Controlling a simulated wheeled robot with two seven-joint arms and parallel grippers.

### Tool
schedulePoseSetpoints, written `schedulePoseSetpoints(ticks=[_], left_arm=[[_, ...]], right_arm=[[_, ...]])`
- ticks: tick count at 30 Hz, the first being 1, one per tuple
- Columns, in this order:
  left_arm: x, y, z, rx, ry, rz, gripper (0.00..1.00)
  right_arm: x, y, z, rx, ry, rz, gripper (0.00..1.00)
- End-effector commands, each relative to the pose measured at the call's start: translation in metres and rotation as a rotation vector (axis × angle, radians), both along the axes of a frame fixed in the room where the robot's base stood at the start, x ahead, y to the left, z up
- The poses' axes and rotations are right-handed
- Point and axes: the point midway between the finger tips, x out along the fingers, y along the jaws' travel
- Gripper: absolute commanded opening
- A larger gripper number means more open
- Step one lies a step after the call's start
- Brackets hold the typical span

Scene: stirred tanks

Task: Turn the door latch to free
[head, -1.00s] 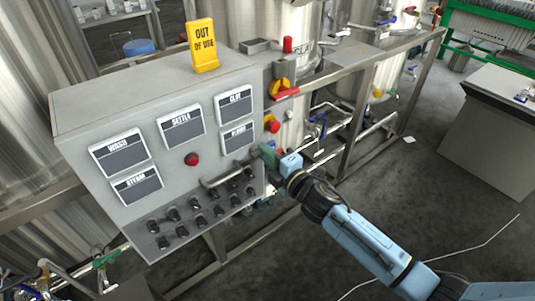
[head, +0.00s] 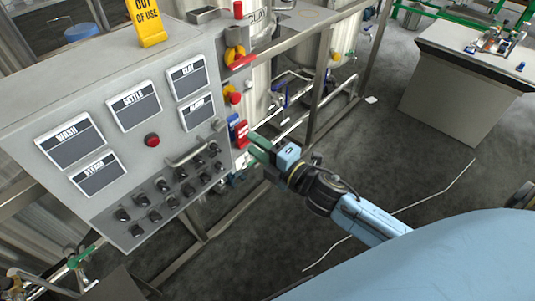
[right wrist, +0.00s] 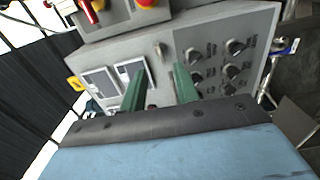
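The grey control box (head: 120,75) has a bar handle (head: 188,151) low on its front. A small grey knob (head: 218,125), which looks like the door latch, sits near the front's right edge; its turn position is too small to read. Beside it are a blue tag (head: 234,121) and a red tag (head: 241,135). My right gripper (head: 258,149), with green fingers, is right of the box's front edge, apart from the knob. In the right wrist view, the fingers (right wrist: 160,88) are spread and empty, with a small metal latch (right wrist: 160,50) beyond the gap. My left gripper is out of view.
Rows of black switches (head: 162,185), a red button (head: 152,140) and labelled plates cover the box front. A yellow out-of-use sign (head: 148,22) stands on top. Open floor lies below the gripper.

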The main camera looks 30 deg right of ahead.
Motion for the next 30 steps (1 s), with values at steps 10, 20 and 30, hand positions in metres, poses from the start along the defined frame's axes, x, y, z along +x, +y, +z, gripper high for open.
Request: schedulePoseSetpoints(ticks=[10,20,30], left_arm=[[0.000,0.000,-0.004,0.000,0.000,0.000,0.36],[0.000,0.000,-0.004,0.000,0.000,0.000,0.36],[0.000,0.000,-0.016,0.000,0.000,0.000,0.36]], right_arm=[[-0.032,-0.011,0.000,-0.001,0.000,0.001,0.31],[-0.033,-0.011,0.000,0.000,0.000,0.001,0.36],[-0.034,-0.013,0.000,0.454,0.155,-0.035,0.55]])
